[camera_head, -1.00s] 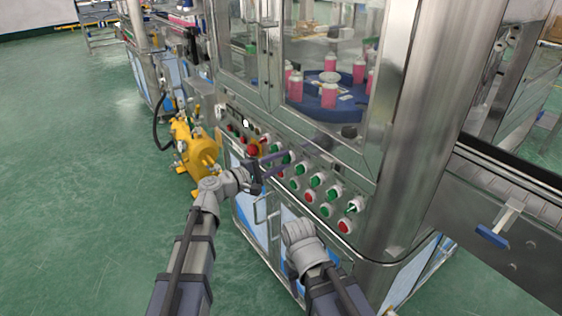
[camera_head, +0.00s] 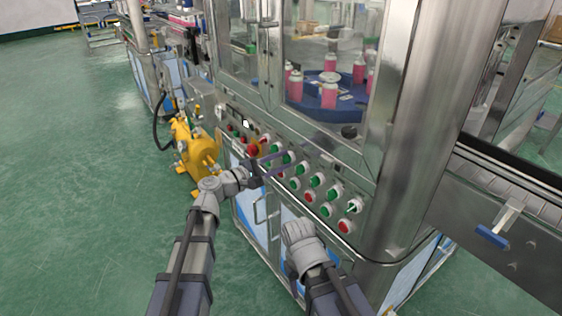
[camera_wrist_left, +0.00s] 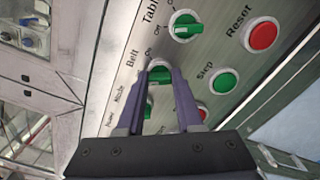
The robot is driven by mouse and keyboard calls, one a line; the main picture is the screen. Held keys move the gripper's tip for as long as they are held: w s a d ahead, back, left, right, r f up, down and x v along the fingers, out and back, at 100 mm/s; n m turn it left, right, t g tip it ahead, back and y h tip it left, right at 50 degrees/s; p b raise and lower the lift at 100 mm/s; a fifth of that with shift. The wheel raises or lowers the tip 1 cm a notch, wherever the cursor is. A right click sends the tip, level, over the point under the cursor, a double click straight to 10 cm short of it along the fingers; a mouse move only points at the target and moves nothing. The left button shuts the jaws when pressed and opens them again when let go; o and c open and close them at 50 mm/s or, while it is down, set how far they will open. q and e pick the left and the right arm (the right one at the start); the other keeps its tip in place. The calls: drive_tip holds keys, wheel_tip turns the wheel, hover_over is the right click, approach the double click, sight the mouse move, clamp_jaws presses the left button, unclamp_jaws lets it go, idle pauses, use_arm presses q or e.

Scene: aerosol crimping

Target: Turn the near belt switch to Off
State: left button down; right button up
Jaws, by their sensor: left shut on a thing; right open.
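The belt switch (camera_wrist_left: 159,73) is a green knob on a white round base, under the label "Belt" in the left wrist view. My left gripper (camera_wrist_left: 162,72) is shut on its knob, with one dark finger on each side. The fingers partly cover the knob, so its exact angle is hard to read. In the head view, my left gripper (camera_head: 277,160) reaches the button panel (camera_head: 262,128) from the left. My right arm shows lower in the head view, in front of the cabinet, but its jaws are hidden.
The table switch (camera_wrist_left: 186,26) sits beside the belt switch. A green Step button (camera_wrist_left: 224,81) and a red Reset button (camera_wrist_left: 262,34) are close by. A yellow machine (camera_head: 193,148) stands left of the cabinet. A steel corner post (camera_head: 408,120) rises right of the panel.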

use_arm(q)
drive_tip(key=c, duration=0.6)
unclamp_jaws()
drive_tip(key=shift+o, duration=0.2)
drive_tip(key=shift+a, duration=0.1)
drive_tip(key=v, duration=0.7)
drive_tip(key=shift+s+a, duration=0.25)
